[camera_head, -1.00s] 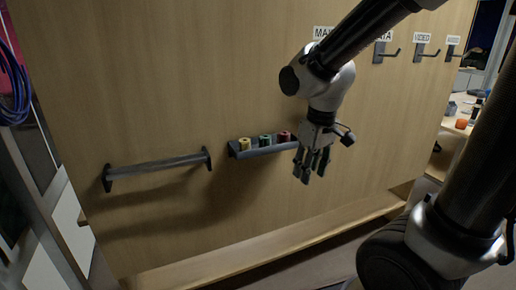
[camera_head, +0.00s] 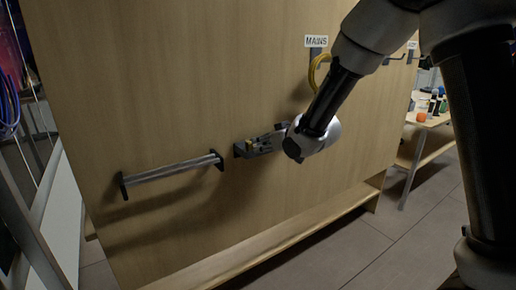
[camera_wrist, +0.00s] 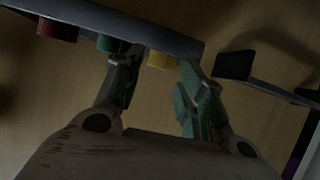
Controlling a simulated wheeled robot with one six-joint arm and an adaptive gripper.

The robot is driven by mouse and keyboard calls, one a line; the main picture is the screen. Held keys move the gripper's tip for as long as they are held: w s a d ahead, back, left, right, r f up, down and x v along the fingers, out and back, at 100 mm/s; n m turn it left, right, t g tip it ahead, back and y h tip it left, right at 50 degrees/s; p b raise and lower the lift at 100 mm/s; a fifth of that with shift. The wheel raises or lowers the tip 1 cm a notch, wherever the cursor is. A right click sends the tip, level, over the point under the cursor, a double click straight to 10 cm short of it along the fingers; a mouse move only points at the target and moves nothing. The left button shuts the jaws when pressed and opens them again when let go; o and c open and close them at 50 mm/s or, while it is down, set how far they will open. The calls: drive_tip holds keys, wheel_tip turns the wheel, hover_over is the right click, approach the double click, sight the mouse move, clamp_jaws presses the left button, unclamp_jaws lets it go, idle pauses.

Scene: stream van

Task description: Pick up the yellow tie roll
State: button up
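The yellow tie roll (camera_wrist: 161,60) is in the wrist view at the rim of a dark grey shelf (camera_wrist: 150,22). It appears between the two fingertips of my gripper (camera_wrist: 157,72), which are spread apart. A gap shows on both sides, and I cannot tell whether either finger touches it. In the head view my gripper (camera_head: 266,141) is at the wall shelf (camera_head: 239,150), and only a small part of the yellow roll (camera_head: 250,145) shows. A green roll (camera_wrist: 112,45) is close beside the left finger, and a dark red roll (camera_wrist: 57,30) is farther left.
A horizontal bar (camera_head: 170,171) is fixed to the wooden panel (camera_head: 200,80) left of the shelf. A hook under the MAINS label (camera_head: 316,41) holds a yellow cable loop (camera_head: 317,70). A low wooden ledge (camera_head: 270,240) runs below. A table (camera_head: 432,121) stands at right.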

sight(250, 141)
drive_tip(key=x, duration=0.2)
drive_tip(key=r+x, duration=0.1)
drive_tip(key=x, duration=0.5)
drive_tip(key=shift+w+a+r, duration=0.15)
drive_tip(key=shift+a+r, duration=0.05)
drive_tip(key=shift+a, duration=0.1)
drive_tip(key=c, duration=0.6)
